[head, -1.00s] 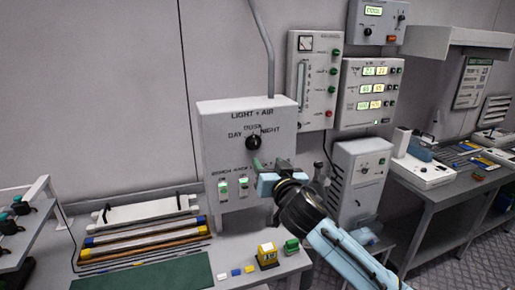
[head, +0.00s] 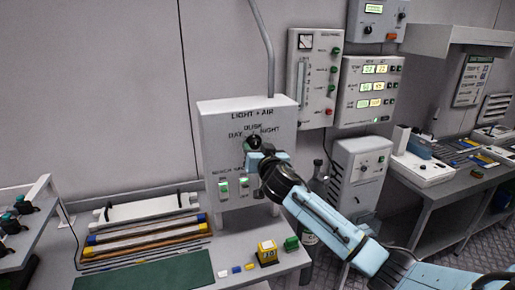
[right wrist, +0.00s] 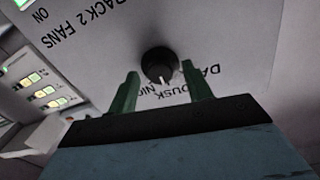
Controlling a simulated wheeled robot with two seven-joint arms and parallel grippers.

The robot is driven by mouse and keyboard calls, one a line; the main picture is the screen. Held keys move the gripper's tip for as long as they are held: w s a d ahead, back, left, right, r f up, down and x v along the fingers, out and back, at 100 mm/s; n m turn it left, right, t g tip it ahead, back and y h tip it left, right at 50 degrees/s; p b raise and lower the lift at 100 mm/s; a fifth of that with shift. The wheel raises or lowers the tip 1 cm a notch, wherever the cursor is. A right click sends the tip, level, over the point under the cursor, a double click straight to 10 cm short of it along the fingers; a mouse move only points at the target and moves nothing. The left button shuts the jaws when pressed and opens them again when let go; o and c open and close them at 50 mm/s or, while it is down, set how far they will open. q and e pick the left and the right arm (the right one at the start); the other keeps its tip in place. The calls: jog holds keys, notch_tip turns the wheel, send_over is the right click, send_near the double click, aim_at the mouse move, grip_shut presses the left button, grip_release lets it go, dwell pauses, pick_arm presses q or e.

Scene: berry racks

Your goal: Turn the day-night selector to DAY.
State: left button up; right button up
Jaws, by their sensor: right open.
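The day-night selector is a round black knob (head: 253,141) on the white LIGHT + AIR box (head: 222,135), with DAY, DUSK and NIGHT printed around it. In the right wrist view the knob (right wrist: 160,64) shows a white pointer mark on the side of the upside-down labels, roughly toward DUSK. My right gripper (head: 255,150) is at the box face, just below the knob in the head view. In the right wrist view its two green fingers (right wrist: 160,88) are apart, one on each side of the knob, with no clear contact. My left gripper is out of view.
Bench and fan switches (head: 233,187) sit below the knob, partly behind my right gripper. Other control panels (head: 314,75) hang to the right.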

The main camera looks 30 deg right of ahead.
jog(key=c, duration=1)
jog(key=n, duration=0.4)
jog(key=shift+n+p, duration=0.35)
jog(key=shift+n, duration=0.05)
jog(key=n+p, duration=0.1)
jog(key=n, duration=0.4)
jog(key=shift+o, duration=0.2)
